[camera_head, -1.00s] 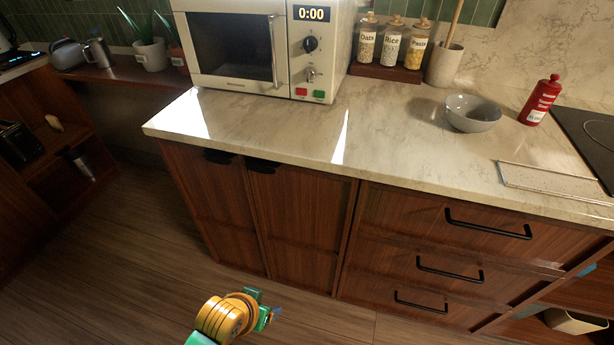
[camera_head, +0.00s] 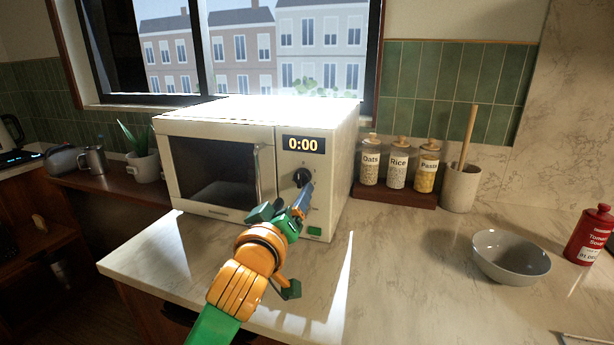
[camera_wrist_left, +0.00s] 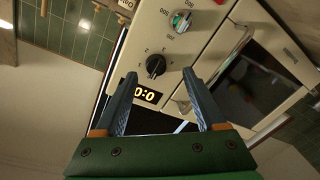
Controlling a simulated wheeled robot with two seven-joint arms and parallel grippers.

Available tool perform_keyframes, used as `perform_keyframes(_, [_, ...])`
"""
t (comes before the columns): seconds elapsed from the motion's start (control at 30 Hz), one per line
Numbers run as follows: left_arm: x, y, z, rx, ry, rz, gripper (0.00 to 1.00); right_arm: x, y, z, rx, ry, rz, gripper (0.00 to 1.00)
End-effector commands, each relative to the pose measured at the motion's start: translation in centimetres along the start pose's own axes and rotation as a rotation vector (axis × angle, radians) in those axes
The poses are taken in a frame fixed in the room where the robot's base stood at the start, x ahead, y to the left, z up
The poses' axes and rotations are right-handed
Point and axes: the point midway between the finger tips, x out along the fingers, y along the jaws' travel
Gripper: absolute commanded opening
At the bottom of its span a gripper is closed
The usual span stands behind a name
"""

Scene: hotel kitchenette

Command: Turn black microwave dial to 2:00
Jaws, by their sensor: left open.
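The white microwave (camera_head: 225,170) stands on the counter with its door shut, and its display (camera_head: 303,145) reads 0:00. My left gripper (camera_head: 302,198) is in front of the control panel, pointing at the dial. Its two fingers (camera_wrist_left: 158,95) are spread with nothing between them, and the dial appears just beyond the fingertips. My right gripper is not in view.
Oats, rice and pasta jars (camera_head: 398,165) stand on a wooden stand right of the microwave, beside a utensil crock (camera_head: 460,187). A grey bowl (camera_head: 511,257) and red bottle (camera_head: 590,235) are farther right. The counter (camera_head: 420,270) in front is clear.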

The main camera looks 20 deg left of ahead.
Motion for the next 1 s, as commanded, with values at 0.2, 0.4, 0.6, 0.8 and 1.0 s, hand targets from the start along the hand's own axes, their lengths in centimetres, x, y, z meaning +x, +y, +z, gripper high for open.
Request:
perform_keyframes(0.2, [3.6,0.2,-0.4,0.000,0.001,-0.003,0.72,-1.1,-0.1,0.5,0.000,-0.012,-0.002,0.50])
perform_keyframes(0.4, [6.3,0.1,-0.2,0.000,0.001,-0.001,0.72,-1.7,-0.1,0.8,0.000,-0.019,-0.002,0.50])
perform_keyframes(0.6, [7.0,0.0,-0.1,0.000,0.001,0.000,0.72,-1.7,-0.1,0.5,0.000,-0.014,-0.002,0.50])
perform_keyframes(0.8, [7.0,0.0,-0.1,0.000,0.001,0.000,0.62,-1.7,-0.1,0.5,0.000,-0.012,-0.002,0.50])
perform_keyframes(1.0, [7.0,0.0,-0.1,0.000,0.001,0.000,0.08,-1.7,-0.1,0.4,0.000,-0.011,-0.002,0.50])
